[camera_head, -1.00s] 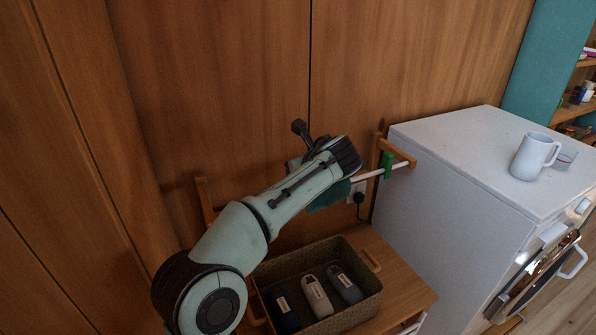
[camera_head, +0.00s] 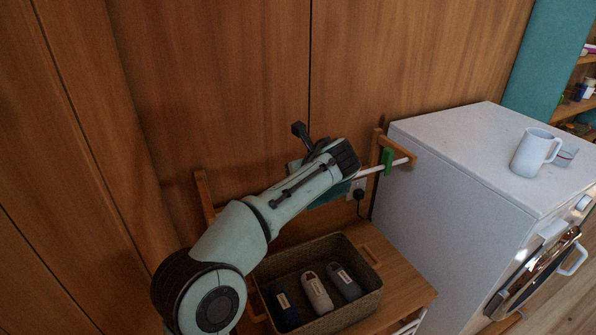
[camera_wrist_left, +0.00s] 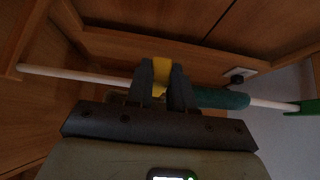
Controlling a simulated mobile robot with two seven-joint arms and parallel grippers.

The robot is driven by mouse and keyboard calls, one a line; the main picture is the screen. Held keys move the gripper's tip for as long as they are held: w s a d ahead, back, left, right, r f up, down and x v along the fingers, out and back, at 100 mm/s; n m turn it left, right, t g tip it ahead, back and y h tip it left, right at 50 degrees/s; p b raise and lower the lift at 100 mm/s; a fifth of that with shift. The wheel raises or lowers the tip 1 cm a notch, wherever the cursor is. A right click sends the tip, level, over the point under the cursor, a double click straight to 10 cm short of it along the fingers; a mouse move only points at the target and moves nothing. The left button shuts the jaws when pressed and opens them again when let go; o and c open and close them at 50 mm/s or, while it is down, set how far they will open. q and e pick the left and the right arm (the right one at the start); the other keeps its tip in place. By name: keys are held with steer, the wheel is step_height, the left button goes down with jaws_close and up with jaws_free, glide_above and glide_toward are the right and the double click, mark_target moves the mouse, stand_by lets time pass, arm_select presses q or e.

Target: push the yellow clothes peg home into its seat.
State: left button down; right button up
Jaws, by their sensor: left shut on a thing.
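In the left wrist view the yellow clothes peg (camera_wrist_left: 161,76) is between the dark fingers of my left gripper (camera_wrist_left: 162,84), which is shut on it. The peg is at the white rod (camera_wrist_left: 75,74), just left of a dark teal cloth (camera_wrist_left: 222,98) hanging on it. The fingers hide the peg's lower part, so I cannot tell how far it sits over the rod. In the head view my left arm hides the peg and the gripper. The rod (camera_head: 370,171) and part of the cloth (camera_head: 332,195) show beyond the arm. My right gripper is in neither view.
A green peg (camera_head: 387,160) is on the rod near its right wooden bracket (camera_head: 402,151). Below, a woven basket (camera_head: 368,299) with several shoe-like items stands on a wooden bench (camera_head: 404,290). A white appliance (camera_head: 450,150) with a mug (camera_head: 530,153) stands right. A wooden wall is behind.

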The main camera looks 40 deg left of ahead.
arm_select(q)
steer(key=shift+f, duration=1)
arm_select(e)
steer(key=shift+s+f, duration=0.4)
arm_select(q)
steer(key=c, duration=0.9)
jaws_free()
steer(key=shift+r, duration=0.1)
steer(key=v, duration=1.3)
steer(key=shift+d, duration=0.15)
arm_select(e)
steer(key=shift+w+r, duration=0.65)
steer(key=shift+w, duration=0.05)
